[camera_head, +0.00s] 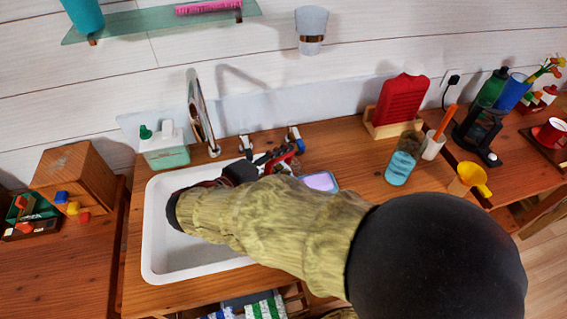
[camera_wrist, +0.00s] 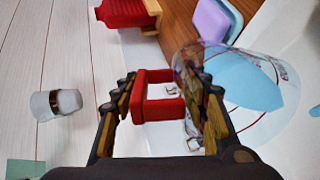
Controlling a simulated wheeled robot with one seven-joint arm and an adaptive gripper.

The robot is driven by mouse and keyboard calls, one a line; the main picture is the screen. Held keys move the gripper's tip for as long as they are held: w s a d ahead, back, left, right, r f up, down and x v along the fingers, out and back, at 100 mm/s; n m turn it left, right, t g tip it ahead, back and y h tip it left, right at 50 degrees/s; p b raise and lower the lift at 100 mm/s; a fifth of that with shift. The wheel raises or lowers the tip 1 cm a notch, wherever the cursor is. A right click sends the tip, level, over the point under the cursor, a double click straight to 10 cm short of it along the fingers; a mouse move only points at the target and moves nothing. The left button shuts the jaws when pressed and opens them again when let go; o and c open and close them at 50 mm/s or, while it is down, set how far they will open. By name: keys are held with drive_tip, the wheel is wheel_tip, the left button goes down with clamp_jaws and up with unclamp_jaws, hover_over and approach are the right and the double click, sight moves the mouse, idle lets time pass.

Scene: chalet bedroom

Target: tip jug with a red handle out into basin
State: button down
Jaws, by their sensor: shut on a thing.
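The clear jug (camera_wrist: 188,58) has a red handle (camera_wrist: 152,104) and shows light blue contents (camera_wrist: 245,80) in the wrist view. My gripper (camera_wrist: 165,92) is shut on the red handle, one finger on each side. In the head view my gripper (camera_head: 272,160) is over the back right part of the white basin (camera_head: 153,225), and a bit of red handle shows there. My arm hides most of the jug and the basin's right side in the head view. How far the jug is tilted is hard to tell.
A wall cup (camera_head: 311,28) hangs above.

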sight(268, 165)
drive_tip(key=shift+s+a+r+t+h+b, duration=0.95)
drive_tip(key=shift+s+a+r+t+h, duration=0.4)
drive_tip(key=shift+s+t, duration=0.1)
drive_tip(key=shift+s+a+r+t+h+p, duration=0.25)
drive_tip(key=shift+s+a+t+h, duration=0.15)
drive_tip(key=shift+s+a+t, duration=0.15)
drive_tip(key=shift+s+a+r+t+h+p, duration=0.2)
drive_tip(key=shift+s+a+t+h+p, duration=0.15)
drive_tip(key=shift+s+a+t, duration=0.2)
drive_tip(key=shift+s+a+r+t+h+p, duration=0.2)
drive_tip(key=shift+s+a+t+h, duration=0.25)
drive_tip(key=shift+s, duration=0.2)
drive_tip(key=shift+w+d+f+g+y+p, duration=0.2)
drive_tip(key=shift+w+d+g+y+p, duration=0.25)
drive_tip(key=shift+w+d+g+p, duration=0.3)
drive_tip(key=shift+a, duration=0.1)
